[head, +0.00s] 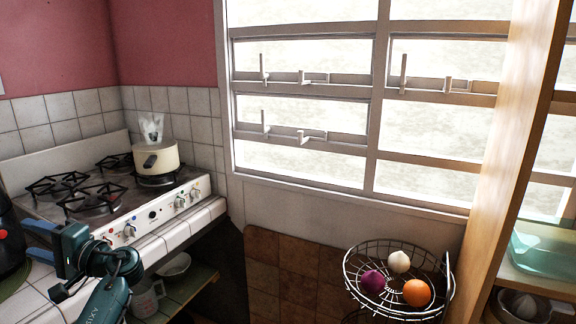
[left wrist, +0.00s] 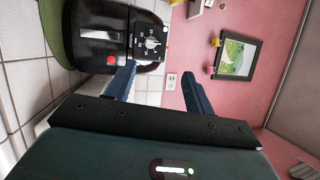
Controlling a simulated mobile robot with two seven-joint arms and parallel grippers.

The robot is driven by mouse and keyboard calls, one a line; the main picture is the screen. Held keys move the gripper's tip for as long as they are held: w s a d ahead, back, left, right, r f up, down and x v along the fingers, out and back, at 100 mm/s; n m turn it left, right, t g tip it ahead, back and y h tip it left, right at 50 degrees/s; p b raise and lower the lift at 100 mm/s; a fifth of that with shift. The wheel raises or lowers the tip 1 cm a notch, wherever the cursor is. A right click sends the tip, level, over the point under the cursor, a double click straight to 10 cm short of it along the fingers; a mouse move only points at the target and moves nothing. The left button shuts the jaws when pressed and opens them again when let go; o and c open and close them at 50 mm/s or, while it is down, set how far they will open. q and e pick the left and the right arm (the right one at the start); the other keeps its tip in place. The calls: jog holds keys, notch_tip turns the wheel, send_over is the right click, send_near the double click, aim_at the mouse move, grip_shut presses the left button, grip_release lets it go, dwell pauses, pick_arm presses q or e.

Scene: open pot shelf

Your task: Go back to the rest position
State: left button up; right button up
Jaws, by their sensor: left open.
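My left gripper (head: 33,238) is at the lower left of the head view, beside the front left corner of the stove. Its two blue fingers point left, apart from each other, with nothing between them. In the left wrist view the gripper (left wrist: 158,64) also shows open and empty. A black appliance with a dial and a red button (left wrist: 100,38) lies ahead of the fingers there; I cannot tell the exact gap. My right gripper is in neither view.
A cream pot (head: 157,158) stands on the back right burner of the stove (head: 150,213). A wire basket (head: 400,306) with several round items is at the lower right. A wooden shelf side (head: 510,150) rises at the right. A white bowl (head: 174,265) sits below the counter.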

pick_arm(q)
jog(key=w+d+f+m+t+h+b, duration=0.1)
jog(key=w+d+f+m+t+h, duration=0.3)
jog(key=w+f+t+h, duration=0.55)
jog(key=w+d+r+n+t+h, duration=0.2)
jog(key=w+d+t+h, duration=0.55)
jog(key=d+h, duration=0.4)
jog(key=s+d+f+m+g+h, duration=0.1)
jog(key=s+d+f+g, duration=0.1)
jog(key=s+d+f, duration=0.65)
jog(key=s+d+f+m+g, duration=0.1)
jog(key=s+d+f+g, duration=0.1)
jog(key=s+d+f, duration=0.6)
jog(key=s+d+f+g, duration=0.1)
jog(key=s+d+f, duration=0.1)
jog(key=s, duration=0.5)
jog(key=s+d+f+n+g+h, duration=0.1)
jog(key=s+f, duration=0.2)
jog(key=s, duration=0.4)
jog(key=s+d+f+h, duration=0.1)
jog(key=s+d+f, duration=0.1)
jog(key=s, duration=0.5)
jog(key=shift+s+d+f+g, duration=0.3)
jog(key=shift+d+f+g, duration=0.05)
jog(key=shift+g, duration=0.05)
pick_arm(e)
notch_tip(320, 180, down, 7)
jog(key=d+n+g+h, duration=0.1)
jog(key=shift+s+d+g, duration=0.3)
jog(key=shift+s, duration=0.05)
